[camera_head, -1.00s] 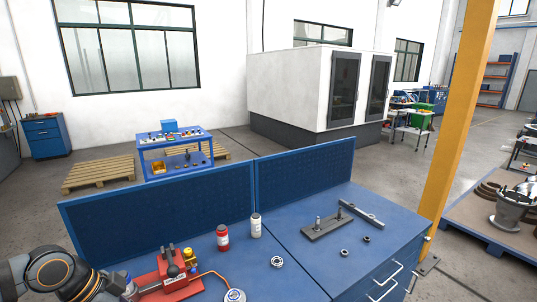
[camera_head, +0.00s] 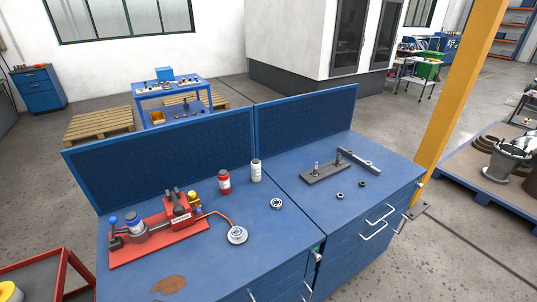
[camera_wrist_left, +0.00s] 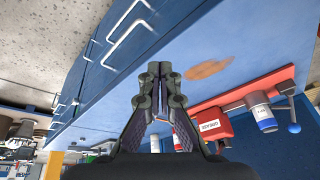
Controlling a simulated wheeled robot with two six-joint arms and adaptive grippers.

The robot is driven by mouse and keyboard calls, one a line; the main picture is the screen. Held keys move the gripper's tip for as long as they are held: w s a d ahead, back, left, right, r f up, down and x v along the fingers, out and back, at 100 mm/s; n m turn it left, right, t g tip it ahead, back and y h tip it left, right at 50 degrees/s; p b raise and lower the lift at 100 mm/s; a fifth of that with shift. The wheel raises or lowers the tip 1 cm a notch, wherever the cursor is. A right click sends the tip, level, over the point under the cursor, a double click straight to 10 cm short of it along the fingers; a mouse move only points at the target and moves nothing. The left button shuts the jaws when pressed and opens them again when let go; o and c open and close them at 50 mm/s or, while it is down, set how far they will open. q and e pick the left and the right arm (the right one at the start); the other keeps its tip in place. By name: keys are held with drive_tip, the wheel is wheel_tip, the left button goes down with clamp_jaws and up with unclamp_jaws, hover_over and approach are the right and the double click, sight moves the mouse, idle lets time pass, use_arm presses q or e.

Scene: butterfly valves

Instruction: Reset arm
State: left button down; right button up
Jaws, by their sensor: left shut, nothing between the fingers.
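My left gripper (camera_wrist_left: 158,72) shows in the left wrist view, its two black fingers together at the tips with nothing between them. Beyond it are the blue workbench (camera_wrist_left: 240,48), its drawer handles and the red fixture (camera_wrist_left: 215,125). In the head view the red fixture (camera_head: 158,238) stands on the left of the blue workbench (camera_head: 265,240). Neither gripper shows in the head view. The right gripper shows in no view.
A red bottle (camera_head: 225,182) and a white bottle (camera_head: 256,171) stand near the back panel. A white round gauge (camera_head: 237,235), a ring (camera_head: 276,203) and a grey plate with pegs (camera_head: 325,173) lie on the bench. A yellow post (camera_head: 455,110) stands at right.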

use_arm(q)
drive_tip(key=s+a+f+n+g+b, duration=0.1)
drive_tip(key=s+a+f+b, duration=0.1)
drive_tip(key=f, duration=1.4)
drive_tip(key=s+a+f+n+g+b, duration=0.1)
drive_tip(key=s+a+f+b, duration=0.15)
drive_tip(key=f, duration=1.45)
drive_tip(key=s+f+b, duration=0.1)
drive_tip(key=s+f, duration=1.5)
drive_tip(key=s, duration=0.1)
drive_tip(key=shift+s+f+g+y+b, duration=0.15)
drive_tip(key=shift+s+g+y+b, duration=0.15)
drive_tip(key=shift+s+g+b, duration=0.1)
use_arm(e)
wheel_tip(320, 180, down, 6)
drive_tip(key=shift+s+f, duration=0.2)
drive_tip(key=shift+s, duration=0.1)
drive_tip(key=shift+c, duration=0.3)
